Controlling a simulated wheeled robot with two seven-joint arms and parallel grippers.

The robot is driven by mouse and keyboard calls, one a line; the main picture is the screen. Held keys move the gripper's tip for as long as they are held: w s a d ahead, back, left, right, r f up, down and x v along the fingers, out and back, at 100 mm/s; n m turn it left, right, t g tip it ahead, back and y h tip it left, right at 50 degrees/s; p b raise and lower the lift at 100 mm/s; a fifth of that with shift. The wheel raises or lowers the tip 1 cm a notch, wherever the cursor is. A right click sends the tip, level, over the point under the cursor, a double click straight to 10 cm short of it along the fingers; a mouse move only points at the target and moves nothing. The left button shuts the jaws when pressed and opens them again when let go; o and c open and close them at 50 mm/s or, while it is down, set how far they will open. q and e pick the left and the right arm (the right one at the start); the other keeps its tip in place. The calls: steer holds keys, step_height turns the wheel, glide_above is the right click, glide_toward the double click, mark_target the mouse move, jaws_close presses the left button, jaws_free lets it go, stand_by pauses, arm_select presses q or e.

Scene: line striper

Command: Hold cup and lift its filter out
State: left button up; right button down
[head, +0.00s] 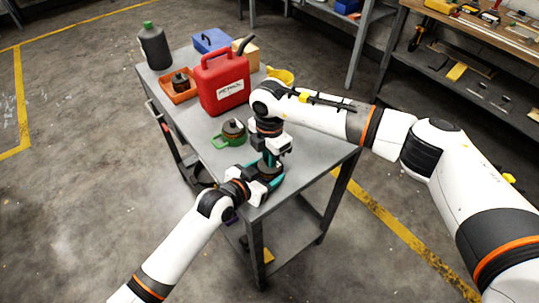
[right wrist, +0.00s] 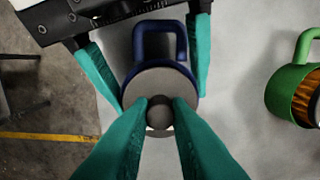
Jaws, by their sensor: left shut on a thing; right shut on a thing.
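A dark blue cup (right wrist: 157,42) with a loop handle stands near the front corner of the grey cart; the arms mostly hide it in the head view. My left gripper (head: 266,180) is shut on the cup, with one teal finger on each side in the right wrist view. A round grey filter (right wrist: 145,84) with a knob covers the cup's mouth from above. My right gripper (head: 268,160) is shut on the filter's knob (right wrist: 159,113). I cannot tell whether the filter sits in the cup or is raised.
A green cup (head: 231,134) with a dark insert stands close by. Behind are a red petrol can (head: 222,85), an orange tray (head: 179,95) holding a dark item, a dark bottle (head: 154,48), a blue box (head: 211,41) and a yellow item (head: 282,75). The cart's right side (head: 315,150) is clear.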

steer(key=shift+r, duration=0.7)
steer(key=shift+r, duration=2.35)
arm_select(q)
steer(key=o, duration=1)
steer(key=shift+o, duration=0.2)
steer(key=v, duration=1.2)
